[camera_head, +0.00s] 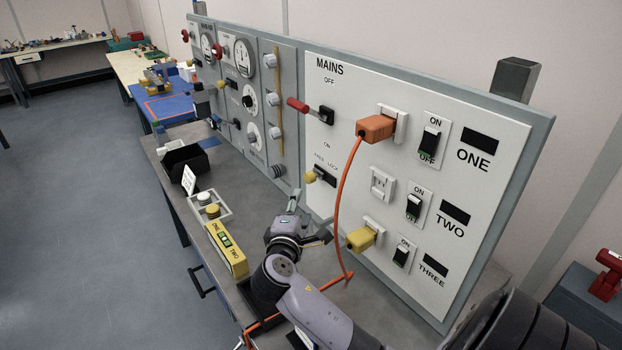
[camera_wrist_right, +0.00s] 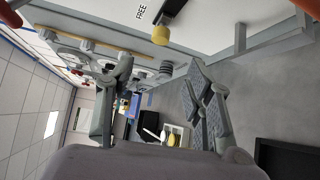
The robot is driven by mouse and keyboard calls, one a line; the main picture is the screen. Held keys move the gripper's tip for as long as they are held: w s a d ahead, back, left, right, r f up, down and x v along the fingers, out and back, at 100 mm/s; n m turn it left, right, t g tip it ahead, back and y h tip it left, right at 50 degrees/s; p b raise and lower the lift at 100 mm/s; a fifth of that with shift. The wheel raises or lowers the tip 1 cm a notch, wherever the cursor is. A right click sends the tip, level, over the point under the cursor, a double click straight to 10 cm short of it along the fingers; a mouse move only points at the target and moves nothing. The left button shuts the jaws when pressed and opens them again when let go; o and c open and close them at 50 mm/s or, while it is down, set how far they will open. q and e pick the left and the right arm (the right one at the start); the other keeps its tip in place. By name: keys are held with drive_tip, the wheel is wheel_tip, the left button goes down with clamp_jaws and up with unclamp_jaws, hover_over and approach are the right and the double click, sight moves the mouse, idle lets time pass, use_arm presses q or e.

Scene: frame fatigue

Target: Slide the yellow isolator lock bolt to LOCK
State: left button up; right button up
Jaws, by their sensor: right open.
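The yellow isolator lock bolt (camera_head: 311,177) is a small round knob on the white mains panel (camera_head: 350,85). It sits at the left end of a short dark slot (camera_head: 325,179), on the FREE side of the FREE and LOCK labels. In the right wrist view the yellow knob (camera_wrist_right: 161,36) shows beside the word FREE, beyond the fingertips. My right gripper (camera_head: 311,217) is open and empty, below the bolt and apart from it. Its spread fingers also show in the right wrist view (camera_wrist_right: 160,68). My left gripper is not in view.
A red-handled mains switch (camera_head: 299,104) is above the bolt. An orange plug (camera_head: 376,128) has a cable (camera_head: 344,200) hanging right of the bolt. A yellow plug (camera_head: 361,239) sits lower right. A yellow box (camera_head: 227,249) and a grey tray (camera_head: 225,213) stand on the bench.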

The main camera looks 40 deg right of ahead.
sight(309, 180)
drive_tip(key=p+x, duration=0.2)
drive_tip(key=x, duration=1.3)
drive_tip(key=shift+a, duration=0.1)
drive_tip(key=shift+w+d+f+p, duration=0.15)
drive_tip(key=shift+w+d+p, duration=0.15)
drive_tip(key=shift+w+d, duration=0.15)
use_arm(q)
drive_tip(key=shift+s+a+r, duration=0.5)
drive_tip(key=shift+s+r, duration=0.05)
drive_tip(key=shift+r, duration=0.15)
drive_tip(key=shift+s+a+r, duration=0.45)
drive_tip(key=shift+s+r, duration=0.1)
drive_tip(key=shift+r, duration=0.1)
use_arm(e)
drive_tip(key=shift+d, duration=0.1)
drive_tip(key=shift+c, duration=0.5)
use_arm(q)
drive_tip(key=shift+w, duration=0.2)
use_arm(e)
clamp_jaws()
